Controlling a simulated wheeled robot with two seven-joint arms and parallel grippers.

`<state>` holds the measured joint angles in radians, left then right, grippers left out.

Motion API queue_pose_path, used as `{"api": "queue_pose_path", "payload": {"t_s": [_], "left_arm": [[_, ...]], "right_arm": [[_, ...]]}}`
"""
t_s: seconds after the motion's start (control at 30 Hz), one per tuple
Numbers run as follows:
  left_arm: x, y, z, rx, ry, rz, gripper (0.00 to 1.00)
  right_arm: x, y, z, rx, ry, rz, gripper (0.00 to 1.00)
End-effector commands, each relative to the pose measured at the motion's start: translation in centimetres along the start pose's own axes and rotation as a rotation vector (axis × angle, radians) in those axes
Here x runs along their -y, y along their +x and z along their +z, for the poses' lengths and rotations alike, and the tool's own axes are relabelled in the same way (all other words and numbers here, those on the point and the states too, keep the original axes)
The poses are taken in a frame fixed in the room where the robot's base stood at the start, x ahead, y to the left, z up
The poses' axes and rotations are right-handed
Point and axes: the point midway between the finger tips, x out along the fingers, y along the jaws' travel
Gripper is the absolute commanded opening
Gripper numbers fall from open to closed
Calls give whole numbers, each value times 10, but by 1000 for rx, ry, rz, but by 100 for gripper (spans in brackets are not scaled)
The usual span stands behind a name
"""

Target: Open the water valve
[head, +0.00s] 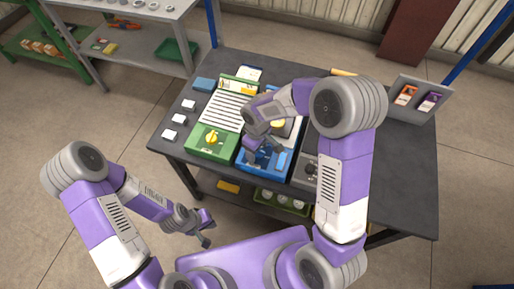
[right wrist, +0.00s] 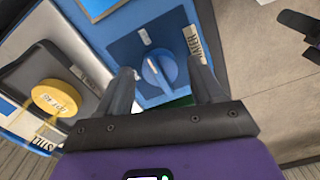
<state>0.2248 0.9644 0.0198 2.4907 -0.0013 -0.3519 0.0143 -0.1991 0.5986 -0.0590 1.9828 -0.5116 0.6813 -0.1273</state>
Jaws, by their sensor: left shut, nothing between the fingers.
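The water valve is a blue round knob (right wrist: 159,70) on a dark blue plate of the blue unit (head: 246,161), beside a label that seems to read WATER (right wrist: 192,38). My right gripper (head: 262,150) reaches down over this unit. In the right wrist view its two open fingers (right wrist: 160,75) stand apart, one on each side of the knob. Whether they touch it or are level with it I cannot tell. In the head view the arm and gripper partly hide the knob. My left gripper (head: 207,229) is shut and empty, in front of the table at the left.
A green unit with a yellow knob (head: 211,139) stands left of the blue unit. A yellow round button (right wrist: 56,97) sits left of my right fingers. A grey panel with a dial (head: 310,170) is to the right.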

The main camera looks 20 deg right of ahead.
Motion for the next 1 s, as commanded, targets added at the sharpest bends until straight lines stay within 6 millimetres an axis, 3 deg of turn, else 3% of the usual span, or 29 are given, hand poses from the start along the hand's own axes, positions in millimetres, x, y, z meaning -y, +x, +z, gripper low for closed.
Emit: {"api": "queue_pose_path", "payload": {"t_s": [0.27,0.7,1.0], "left_arm": [[0,-1,0,0,0,0,0],[-8,-22,1,0,0,0,0],[-9,-23,1,0,0,0,0]], "right_arm": [[0,-3,0,-1,-2,0,67],[0,-68,0,-2,-1,1,67],[0,-76,0,0,-1,0,67]]}}
